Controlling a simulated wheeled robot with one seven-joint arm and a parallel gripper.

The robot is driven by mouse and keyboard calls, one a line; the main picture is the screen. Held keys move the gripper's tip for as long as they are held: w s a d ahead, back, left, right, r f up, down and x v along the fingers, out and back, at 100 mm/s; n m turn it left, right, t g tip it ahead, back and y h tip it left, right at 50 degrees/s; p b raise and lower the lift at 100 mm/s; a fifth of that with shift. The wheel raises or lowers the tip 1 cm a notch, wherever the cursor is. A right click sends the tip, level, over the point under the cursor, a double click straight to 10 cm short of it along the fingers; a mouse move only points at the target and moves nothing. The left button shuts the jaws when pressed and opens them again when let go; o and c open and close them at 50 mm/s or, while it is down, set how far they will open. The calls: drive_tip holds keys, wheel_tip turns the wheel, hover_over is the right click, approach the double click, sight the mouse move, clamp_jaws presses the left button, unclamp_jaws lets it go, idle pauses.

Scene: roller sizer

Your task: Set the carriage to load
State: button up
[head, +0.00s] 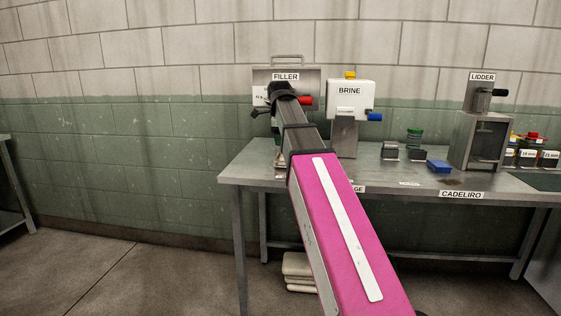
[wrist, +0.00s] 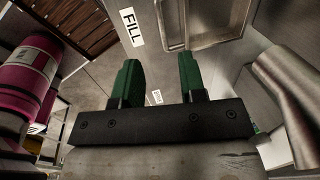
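The filler (head: 312,87), a metal unit with a sign, stands at the left end of the steel bench. My arm reaches across it and hides most of its front. I cannot clearly pick out the carriage; a bench label ending in "GE" (head: 358,189) is partly covered by my arm. In the wrist view my gripper (wrist: 160,75) has two green fingers spread apart, with nothing visible held between them. A "FILL" label (wrist: 132,27) lies on a metal surface beyond the left finger. A smaller, unreadable label (wrist: 157,97) shows between the fingers.
The brine unit (head: 350,95) with a blue handle stands right of the filler. Floor at left is free.

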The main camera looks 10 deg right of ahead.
sight(282, 166)
drive_tip(key=f, duration=0.3)
drive_tip(key=w+f, duration=0.1)
drive_tip(key=f, duration=0.3)
drive_tip(key=w+f, duration=0.1)
drive_tip(key=f, duration=0.2)
drive_tip(key=shift+d+f, duration=0.2)
drive_tip(key=shift+d, duration=0.15)
clamp_jaws()
